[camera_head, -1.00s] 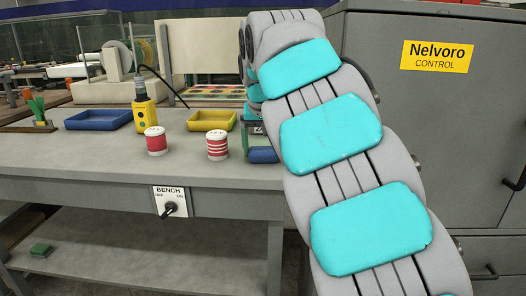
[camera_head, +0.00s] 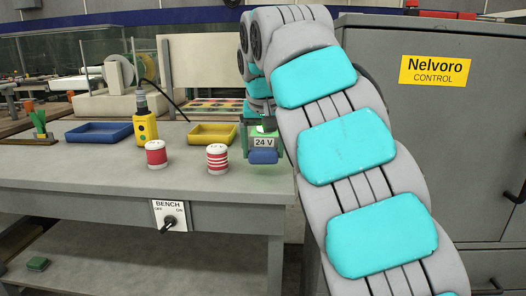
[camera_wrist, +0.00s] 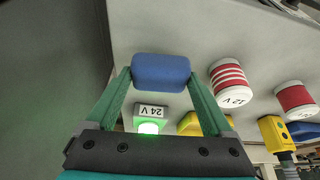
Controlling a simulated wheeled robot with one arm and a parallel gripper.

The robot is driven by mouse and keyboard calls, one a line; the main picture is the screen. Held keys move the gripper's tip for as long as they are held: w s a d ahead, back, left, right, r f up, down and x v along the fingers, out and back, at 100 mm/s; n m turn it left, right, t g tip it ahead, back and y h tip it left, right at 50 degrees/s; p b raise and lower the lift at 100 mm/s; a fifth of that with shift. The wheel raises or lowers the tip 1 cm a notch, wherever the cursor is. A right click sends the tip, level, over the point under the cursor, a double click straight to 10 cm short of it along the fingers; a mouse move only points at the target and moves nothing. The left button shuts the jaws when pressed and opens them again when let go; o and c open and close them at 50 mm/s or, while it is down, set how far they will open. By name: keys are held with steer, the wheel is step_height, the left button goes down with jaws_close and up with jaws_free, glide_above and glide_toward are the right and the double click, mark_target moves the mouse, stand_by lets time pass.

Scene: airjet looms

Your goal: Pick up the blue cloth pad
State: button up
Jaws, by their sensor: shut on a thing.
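The blue cloth pad (camera_wrist: 160,72) is between the two green fingertips of my gripper (camera_wrist: 160,80) in the wrist view, which are shut on its two ends. In the head view the pad (camera_head: 263,157) shows as a small blue block near the right end of the bench, in front of a "24 V" label. My gripper (camera_head: 263,150) is partly hidden there by my arm. I cannot clearly tell the gap between pad and bench top.
A grey bench (camera_head: 110,170) carries a red spool (camera_head: 156,155), a red-and-white striped spool (camera_head: 217,159), a yellow device (camera_head: 146,128), a blue tray (camera_head: 98,132) and a yellow tray (camera_head: 212,133). The grey Nelvoro cabinet (camera_head: 430,120) stands close on the right.

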steer(key=s+d+r+b, duration=0.1)
steer(key=s+b, duration=0.1)
steer(key=s, duration=1.3)
steer(key=shift+s+r+b, duration=0.15)
steer(key=shift+r+b, duration=0.05)
steer(key=shift+b, duration=0.1)
